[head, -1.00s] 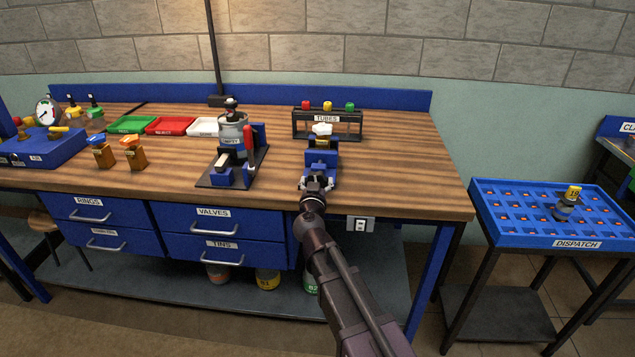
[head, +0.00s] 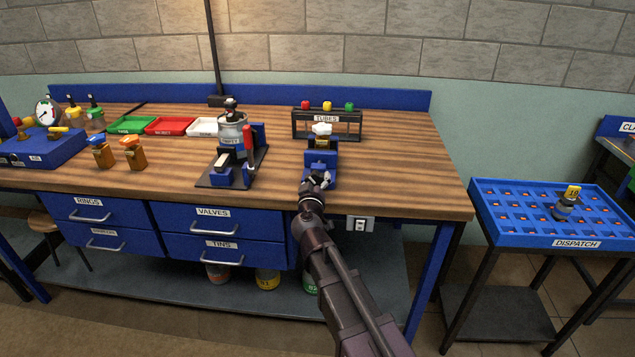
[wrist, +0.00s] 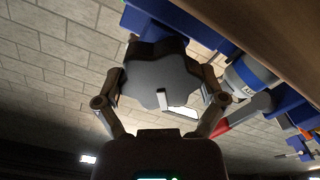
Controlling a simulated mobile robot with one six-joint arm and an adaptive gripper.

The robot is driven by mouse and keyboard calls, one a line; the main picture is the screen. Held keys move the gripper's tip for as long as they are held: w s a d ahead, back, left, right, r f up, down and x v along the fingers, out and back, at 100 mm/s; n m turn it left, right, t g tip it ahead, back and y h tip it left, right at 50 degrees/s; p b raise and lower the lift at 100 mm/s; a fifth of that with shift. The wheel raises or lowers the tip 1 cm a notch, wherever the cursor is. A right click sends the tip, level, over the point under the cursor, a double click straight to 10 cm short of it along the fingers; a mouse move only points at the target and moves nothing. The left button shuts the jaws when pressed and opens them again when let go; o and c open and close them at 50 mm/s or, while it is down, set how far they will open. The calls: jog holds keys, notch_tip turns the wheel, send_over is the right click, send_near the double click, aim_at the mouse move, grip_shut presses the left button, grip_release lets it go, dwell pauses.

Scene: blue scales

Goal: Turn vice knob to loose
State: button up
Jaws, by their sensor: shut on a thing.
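The blue vice (head: 320,158) stands near the front edge of the workbench, and a part with a white top (head: 322,129) sits at its upper end. The vice knob (wrist: 158,72) is dark grey and lobed, with a pale bar mark on its face. It fills the space between my fingers in the wrist view. My gripper (head: 318,181) is at the front of the vice and is shut on the knob, one finger on each side. In the head view my gripper hides the knob.
A press-like fixture (head: 233,150) with a red handle stands left of the vice. The tubes rack (head: 327,124) is behind the vice. Drawers (head: 215,225) lie below the bench top (head: 400,185), which is clear to the right. The blue dispatch tray (head: 550,235) stands further right.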

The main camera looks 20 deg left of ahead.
jog(key=shift+n, duration=2.3)
jog(key=o, duration=0.8)
jog(key=shift+w, duration=0.1)
jog(key=v, duration=1.2)
